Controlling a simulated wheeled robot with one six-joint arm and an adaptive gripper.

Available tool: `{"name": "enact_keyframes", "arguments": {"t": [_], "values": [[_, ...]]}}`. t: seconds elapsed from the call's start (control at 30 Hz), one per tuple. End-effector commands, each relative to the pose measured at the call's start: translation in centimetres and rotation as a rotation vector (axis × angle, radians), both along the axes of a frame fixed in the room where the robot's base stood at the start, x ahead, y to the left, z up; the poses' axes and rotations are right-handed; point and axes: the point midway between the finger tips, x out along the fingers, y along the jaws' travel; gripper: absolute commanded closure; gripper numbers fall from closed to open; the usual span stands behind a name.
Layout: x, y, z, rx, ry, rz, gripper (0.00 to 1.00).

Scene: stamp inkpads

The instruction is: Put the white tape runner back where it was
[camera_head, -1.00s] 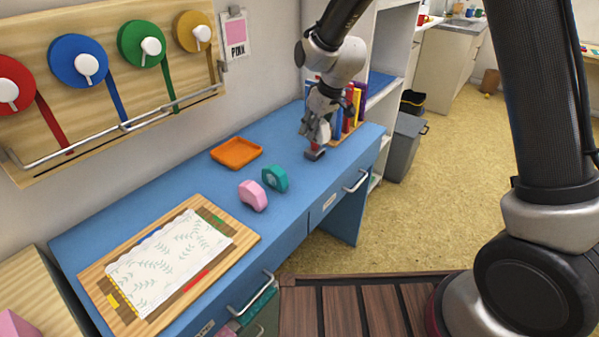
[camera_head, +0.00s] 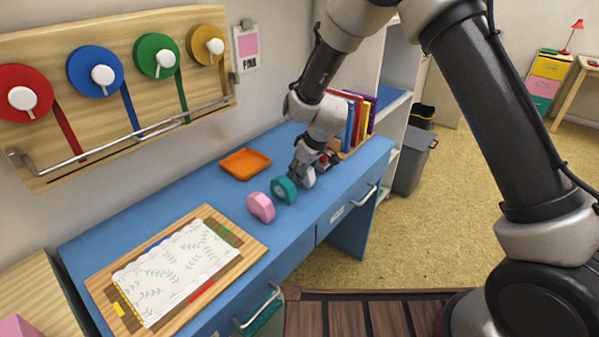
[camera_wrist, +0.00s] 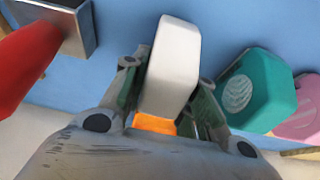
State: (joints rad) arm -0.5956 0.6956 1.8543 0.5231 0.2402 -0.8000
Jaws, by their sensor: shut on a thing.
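The white tape runner (camera_wrist: 172,65) is between the fingers of my gripper (camera_wrist: 165,95) in the wrist view, and the fingers are shut on it. An orange part shows at its near end. In the head view, my gripper (camera_head: 307,168) is low over the blue desk, and the white runner (camera_head: 308,178) shows under it. I cannot tell whether it touches the desk. The teal tape runner (camera_head: 284,190) stands just left of it, with the pink tape runner (camera_head: 261,207) beyond. In the wrist view the teal (camera_wrist: 258,92) and pink (camera_wrist: 302,112) ones are at right.
A red-handled thing (camera_wrist: 30,50) with a grey metal block is close at left in the wrist view. An orange tray (camera_head: 245,164) lies behind the runners. Upright books (camera_head: 355,120) stand at the desk's far end. A wooden board (camera_head: 250,247) with patterned paper lies at front left.

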Motion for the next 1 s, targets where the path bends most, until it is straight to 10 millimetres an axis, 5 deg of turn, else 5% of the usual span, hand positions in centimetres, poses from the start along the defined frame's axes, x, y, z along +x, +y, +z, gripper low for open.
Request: {"name": "enact_keyframes", "arguments": {"t": [0.27, 0.3, 0.4, 0.77, 1.0], "values": [[0.0, 0.0, -0.2, 0.0, 0.0, 0.0, 0.94], [0.0, 0.0, -0.2, 0.0, 0.0, 0.0, 0.66], [0.0, 0.0, -0.2, 0.0, 0.0, 0.0, 0.5], [0.0, 0.0, 0.2, 0.001, -0.001, 0.001, 0.5], [-1.0, -1.3, 4.2, 0.002, -0.003, 0.001, 0.5]]}}
